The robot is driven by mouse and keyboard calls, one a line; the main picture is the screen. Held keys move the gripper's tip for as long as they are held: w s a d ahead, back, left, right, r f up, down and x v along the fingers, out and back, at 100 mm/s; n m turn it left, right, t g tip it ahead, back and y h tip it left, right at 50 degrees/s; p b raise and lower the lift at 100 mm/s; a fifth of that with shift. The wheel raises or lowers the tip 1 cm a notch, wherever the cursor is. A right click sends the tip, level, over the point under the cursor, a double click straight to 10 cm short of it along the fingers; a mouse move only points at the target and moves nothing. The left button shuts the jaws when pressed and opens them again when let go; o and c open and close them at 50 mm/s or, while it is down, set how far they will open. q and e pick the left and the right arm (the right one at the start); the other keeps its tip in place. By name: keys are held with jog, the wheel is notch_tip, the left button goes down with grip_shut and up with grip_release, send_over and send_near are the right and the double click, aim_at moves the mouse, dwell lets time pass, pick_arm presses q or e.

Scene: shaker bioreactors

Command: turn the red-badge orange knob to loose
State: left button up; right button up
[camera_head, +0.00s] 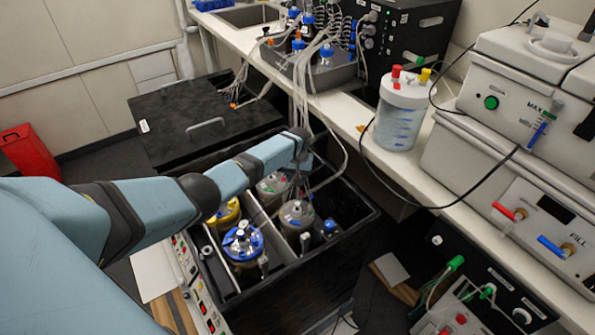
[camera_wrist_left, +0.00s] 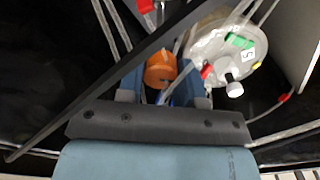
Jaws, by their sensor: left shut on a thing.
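The orange knob (camera_wrist_left: 160,70) shows in the left wrist view, between the two blue fingers of my left gripper (camera_wrist_left: 162,84). The gripper is shut on it. A red tag (camera_wrist_left: 145,6) lies just beyond the knob, near the top edge; I cannot read any marking on it. In the head view, my left arm reaches across from the left and its gripper (camera_head: 301,172) points down into the open black shaker box (camera_head: 350,222). The knob is hidden or too small to tell there. My right gripper is in neither view.
A vessel with a metal lid (camera_wrist_left: 228,52) stands close to the right of the knob. Blue-topped (camera_head: 243,243) and yellow-topped (camera_head: 226,214) vessels stand in the box. Tubes hang down beside my gripper. A white-lidded bottle (camera_head: 402,112) stands on the bench.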

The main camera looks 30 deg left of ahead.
pick_arm(q)
jog(key=n+p, duration=0.2)
jog(key=n, duration=0.3)
jog(key=shift+r+p, duration=0.15)
jog(key=shift+p, duration=0.15)
jog(key=shift+n+p, duration=0.3)
jog(key=shift+n, duration=0.9)
jog(key=shift+w+n, duration=0.1)
jog(key=shift+n, duration=0.5)
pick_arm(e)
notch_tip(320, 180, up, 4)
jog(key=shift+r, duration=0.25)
pick_arm(q)
jog(key=o, duration=0.9)
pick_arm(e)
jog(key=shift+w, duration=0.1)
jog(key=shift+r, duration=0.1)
